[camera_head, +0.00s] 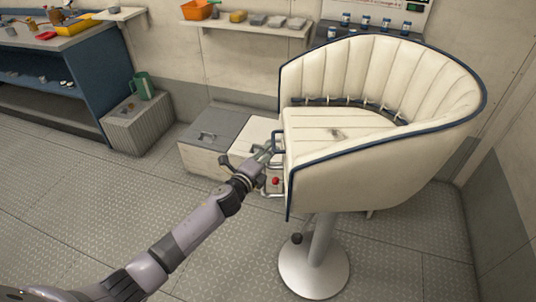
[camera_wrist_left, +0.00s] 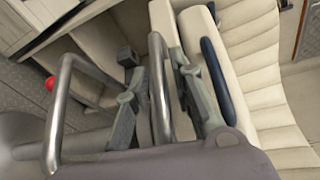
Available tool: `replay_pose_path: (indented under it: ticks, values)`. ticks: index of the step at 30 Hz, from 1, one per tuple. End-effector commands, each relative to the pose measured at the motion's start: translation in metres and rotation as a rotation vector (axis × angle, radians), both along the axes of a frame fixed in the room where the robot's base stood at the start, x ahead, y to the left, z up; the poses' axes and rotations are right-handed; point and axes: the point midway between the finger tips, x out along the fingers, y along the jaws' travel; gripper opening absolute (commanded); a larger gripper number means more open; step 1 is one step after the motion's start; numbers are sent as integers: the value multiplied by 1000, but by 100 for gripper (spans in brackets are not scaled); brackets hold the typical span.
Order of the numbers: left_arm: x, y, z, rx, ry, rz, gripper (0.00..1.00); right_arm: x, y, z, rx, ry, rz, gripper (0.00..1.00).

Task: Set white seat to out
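The white seat (camera_head: 390,160) is a cream bucket seat with dark blue piping on a metal pedestal (camera_head: 320,250), at the right of the head view. Its ribbed padding also shows in the wrist view (camera_wrist_left: 265,75). My left gripper (camera_head: 265,153) is at the seat's front left edge. In the wrist view its two fingers (camera_wrist_left: 158,92) are apart, with a bent metal handle bar (camera_wrist_left: 160,75) between them and a visible gap. I cannot tell whether either finger touches it. My right gripper is not in view.
A red knob (camera_head: 276,181) sits below the gripper. Low lockers (camera_head: 205,155) stand behind it. A green jug (camera_head: 143,86) stands on a box by the blue workbench (camera_head: 90,65). A wall shelf (camera_head: 245,28) holds small items. The chequered floor at front is clear.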

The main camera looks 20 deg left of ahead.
Motion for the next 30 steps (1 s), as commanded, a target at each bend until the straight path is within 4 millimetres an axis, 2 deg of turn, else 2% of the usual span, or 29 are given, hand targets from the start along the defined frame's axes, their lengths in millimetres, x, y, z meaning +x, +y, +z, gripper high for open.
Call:
replay_pose_path:
  ticks: [9, 30]
  values:
    - [0, 0, 0, 0, 0, 0, 0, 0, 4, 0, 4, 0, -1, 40]
    - [-1, 4, -1, 0, 3, 2, 0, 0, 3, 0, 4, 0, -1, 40]
